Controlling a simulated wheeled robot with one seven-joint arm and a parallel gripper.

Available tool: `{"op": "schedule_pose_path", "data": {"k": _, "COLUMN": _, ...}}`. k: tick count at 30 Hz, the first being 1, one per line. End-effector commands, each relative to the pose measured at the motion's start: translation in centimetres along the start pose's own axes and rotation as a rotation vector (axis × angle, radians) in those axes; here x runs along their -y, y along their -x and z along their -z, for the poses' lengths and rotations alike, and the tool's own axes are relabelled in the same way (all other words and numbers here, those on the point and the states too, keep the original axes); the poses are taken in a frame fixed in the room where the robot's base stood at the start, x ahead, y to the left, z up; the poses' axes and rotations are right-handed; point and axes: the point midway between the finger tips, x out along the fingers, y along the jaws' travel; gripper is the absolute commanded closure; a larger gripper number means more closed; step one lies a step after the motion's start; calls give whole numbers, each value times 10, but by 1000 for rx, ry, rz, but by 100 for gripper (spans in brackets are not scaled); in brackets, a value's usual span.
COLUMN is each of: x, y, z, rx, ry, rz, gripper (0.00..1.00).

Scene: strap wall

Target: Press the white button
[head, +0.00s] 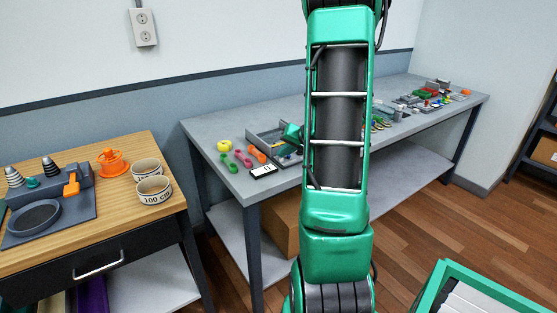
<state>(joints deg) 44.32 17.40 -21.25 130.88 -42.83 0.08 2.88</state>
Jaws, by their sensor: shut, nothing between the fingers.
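I cannot make out a white button for certain in the head view. A small white block with dark markings (263,171) lies near the front edge of the grey table (225,180). A grey tray (262,138) stands behind it, its contents too small and partly covered to tell. My green arm rises through the middle of the view and hides part of the table. A small green part, perhaps of my wrist, shows at the arm's left edge over the tray. My gripper's fingers are hidden behind the arm.
Many small items crowd the table's far right. A wooden desk (130,216) at left carries cups (154,190) and a scale-like device (36,218).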

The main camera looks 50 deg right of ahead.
Motion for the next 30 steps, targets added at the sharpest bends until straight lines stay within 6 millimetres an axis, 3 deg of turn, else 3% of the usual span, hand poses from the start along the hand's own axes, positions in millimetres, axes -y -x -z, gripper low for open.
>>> {"op": "schedule_pose_path", "data": {"k": 30, "x": 8, "y": 11, "z": 8, "rx": 1, "ry": 0, "rz": 0, "gripper": 100}}
